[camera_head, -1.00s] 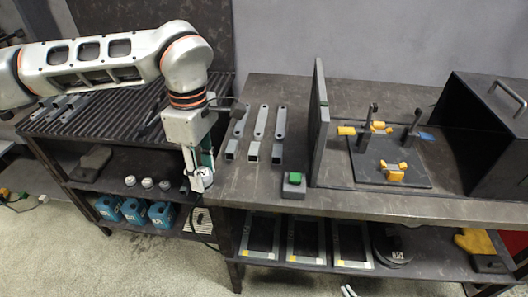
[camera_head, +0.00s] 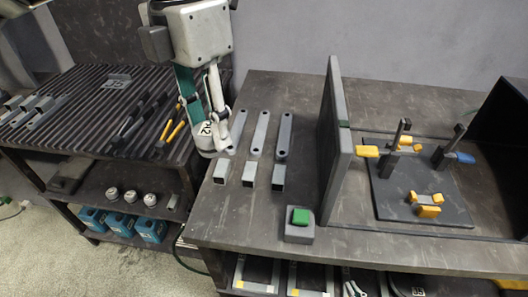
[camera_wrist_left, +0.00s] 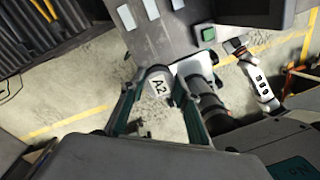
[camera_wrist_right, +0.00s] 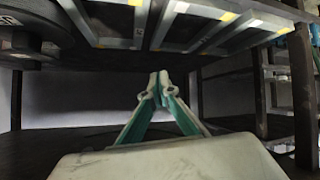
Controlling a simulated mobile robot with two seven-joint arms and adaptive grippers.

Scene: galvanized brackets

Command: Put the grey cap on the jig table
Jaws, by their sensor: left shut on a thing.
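My left gripper (camera_head: 207,138) is at the left edge of the jig table (camera_head: 285,92), pointing down. It is shut on a pale grey piece marked A2 (camera_head: 206,128), which seems to be the grey cap. In the left wrist view the label of this cap (camera_wrist_left: 157,84) shows between the fingers (camera_wrist_left: 165,90). The fingers partly hide the cap, and I cannot tell whether it touches the table. My right gripper (camera_wrist_right: 160,88) shows only in its wrist view. Its fingertips meet with nothing visible between them, below the table's underside.
Flat brackets (camera_head: 261,135) and square tubes (camera_head: 249,173) lie beside the left gripper. An upright panel (camera_head: 335,150), a green-button box (camera_head: 299,225) and a jig plate with yellow clamps (camera_head: 428,205) stand to the right. A ribbed rack (camera_head: 85,80) is left. Bare tabletop lies in front of the tubes.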

